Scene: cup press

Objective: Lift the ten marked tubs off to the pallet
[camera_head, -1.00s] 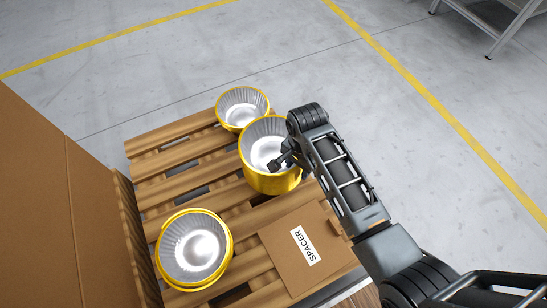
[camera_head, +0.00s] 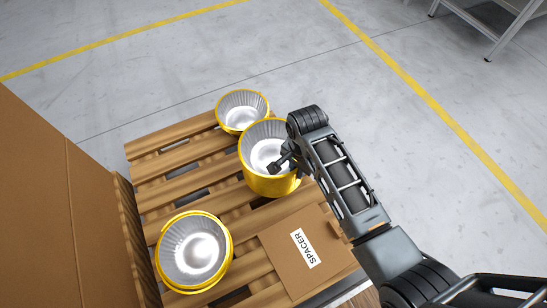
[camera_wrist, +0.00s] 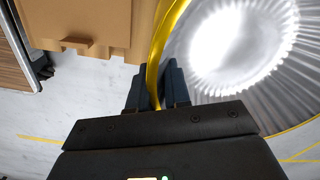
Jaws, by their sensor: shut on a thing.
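My gripper (camera_wrist: 158,88) is shut on the rim of a yellow tub (camera_head: 268,183) with a silvery ribbed inside, one finger on each side of its wall. The tub is upright over the right side of the wooden pallet (camera_head: 178,187); I cannot tell whether it touches the slats. A second yellow tub (camera_head: 242,111) is just behind it at the pallet's far corner. A third tub (camera_head: 194,251), which looks like a stack with a doubled rim, stands at the near left. No marks on the tubs can be made out.
A brown card labelled SPACER (camera_head: 306,252) lies on the pallet's near right. A large cardboard box (camera_head: 62,215) stands along the left. A metal rack (camera_head: 490,22) is at the far right. The grey floor beyond the pallet is clear.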

